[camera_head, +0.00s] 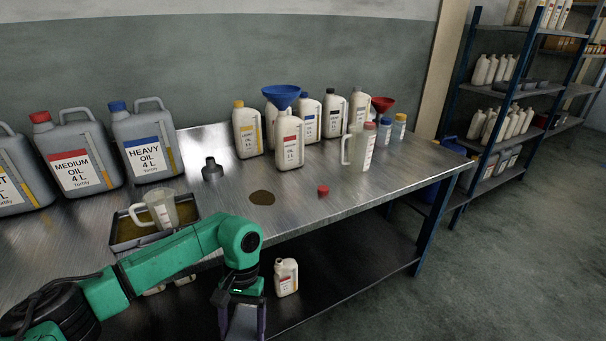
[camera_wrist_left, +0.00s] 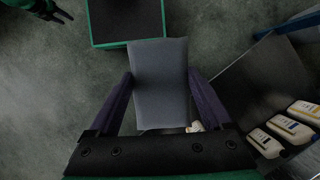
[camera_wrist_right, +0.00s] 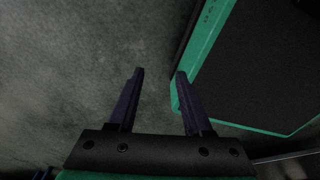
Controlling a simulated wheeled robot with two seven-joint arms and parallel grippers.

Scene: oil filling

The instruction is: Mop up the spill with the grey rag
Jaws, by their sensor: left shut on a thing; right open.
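The spill (camera_head: 262,198) is a small dark brown patch on the metal table, near its front edge. My left gripper (camera_head: 240,316) hangs in front of the table edge, nearer than the spill and below the tabletop. It is shut on the grey rag (camera_head: 243,324), which shows as a flat grey rectangle between the fingers in the left wrist view (camera_wrist_left: 160,82). In the head view the rag is partly cut off by the bottom edge. My right gripper (camera_wrist_right: 160,72) is open and empty over the floor in the right wrist view; it is outside the head view.
A red cap (camera_head: 323,190) lies right of the spill and a dark funnel-like piece (camera_head: 212,169) stands left of it. A tray (camera_head: 128,243) holds a measuring jug (camera_head: 162,209). Several bottles and a blue funnel (camera_head: 281,96) stand behind. A small bottle (camera_head: 286,277) is on the lower shelf.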

